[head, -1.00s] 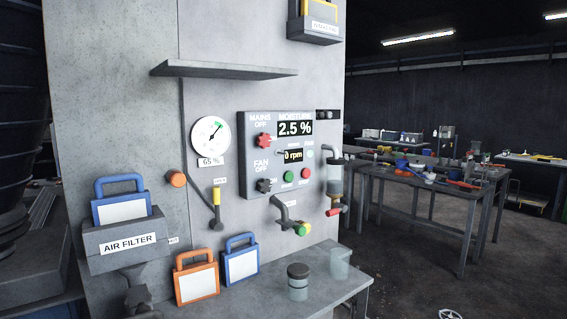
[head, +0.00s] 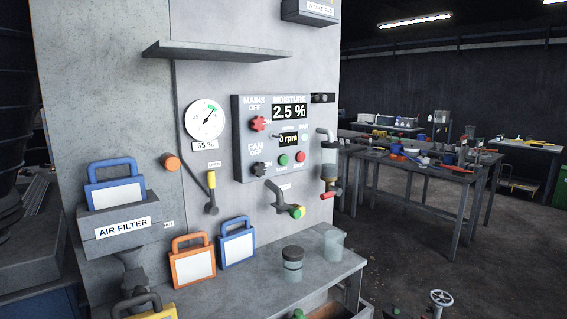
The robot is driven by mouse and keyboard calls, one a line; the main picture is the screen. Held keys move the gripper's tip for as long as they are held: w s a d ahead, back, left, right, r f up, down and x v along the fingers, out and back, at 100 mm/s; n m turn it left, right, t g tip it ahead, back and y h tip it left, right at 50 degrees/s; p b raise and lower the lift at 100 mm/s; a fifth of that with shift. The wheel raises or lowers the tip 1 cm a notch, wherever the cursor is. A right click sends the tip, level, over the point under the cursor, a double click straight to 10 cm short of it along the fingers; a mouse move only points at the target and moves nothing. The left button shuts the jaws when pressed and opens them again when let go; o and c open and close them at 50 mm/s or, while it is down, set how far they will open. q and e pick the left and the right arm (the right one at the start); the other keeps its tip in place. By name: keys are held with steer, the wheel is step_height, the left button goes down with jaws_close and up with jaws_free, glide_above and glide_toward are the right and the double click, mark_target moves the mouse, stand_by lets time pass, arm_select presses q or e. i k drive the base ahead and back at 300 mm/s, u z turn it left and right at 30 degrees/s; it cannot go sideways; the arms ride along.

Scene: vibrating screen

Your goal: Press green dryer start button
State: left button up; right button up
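The green start button (head: 283,160) sits low on the grey control panel (head: 241,170), just left of a red button (head: 300,157). The panel hangs on the concrete wall. It carries a red knob (head: 258,124) under "MAINS OFF", a black knob (head: 258,169) under "FAN OFF", a moisture display (head: 289,112) reading 2.5 % and a small rpm display (head: 289,139) that seems to read 0. Neither of my grippers shows in the head view.
A bench (head: 325,262) with jars juts out below the panel, with an orange-framed filter (head: 193,267) and a blue-framed one (head: 237,248) behind. A shelf (head: 215,50) is above. Pipe fittings (head: 286,206) stick out under the panel.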

mark_target(282, 159)
steer(key=u, duration=0.6)
steer(key=i, duration=1.35)
steer(key=z, duration=0.45)
